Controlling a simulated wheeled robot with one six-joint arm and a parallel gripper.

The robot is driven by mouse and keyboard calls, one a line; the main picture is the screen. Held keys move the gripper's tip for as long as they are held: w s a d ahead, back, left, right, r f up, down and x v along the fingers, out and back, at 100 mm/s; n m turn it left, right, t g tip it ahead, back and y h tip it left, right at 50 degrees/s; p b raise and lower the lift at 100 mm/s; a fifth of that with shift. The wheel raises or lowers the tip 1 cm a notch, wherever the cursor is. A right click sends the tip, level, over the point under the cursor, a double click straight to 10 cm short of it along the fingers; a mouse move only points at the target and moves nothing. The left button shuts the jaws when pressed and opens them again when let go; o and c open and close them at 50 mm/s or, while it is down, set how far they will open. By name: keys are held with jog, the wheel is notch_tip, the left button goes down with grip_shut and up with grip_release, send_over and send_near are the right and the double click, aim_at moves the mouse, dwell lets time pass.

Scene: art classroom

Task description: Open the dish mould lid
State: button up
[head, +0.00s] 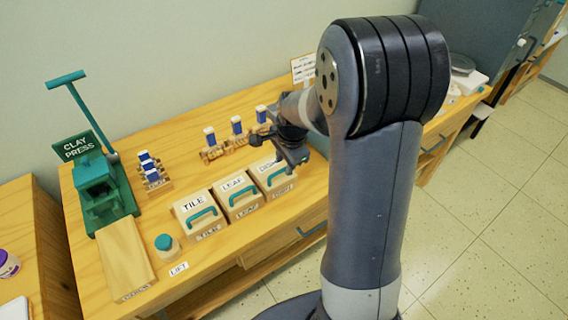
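The dish mould (281,187) is a wooden box at the right end of a row of three on the table. Its lid looks shut and has a teal handle (277,172) on it. The lid label is partly covered by my arm and reads something like "DISH". My gripper (296,163) is just above and behind the right back part of this lid. It is small and dark in the head view, and I cannot tell if it touches the lid or if its fingers are apart.
The leaf mould (242,207) and tile mould (205,229) stand close on the left, lids shut. Behind are several blue-and-white tools in wooden stands (238,142).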

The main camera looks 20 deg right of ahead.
jog(key=shift+w+f, duration=0.15)
jog(key=shift+f, duration=0.75)
grip_shut()
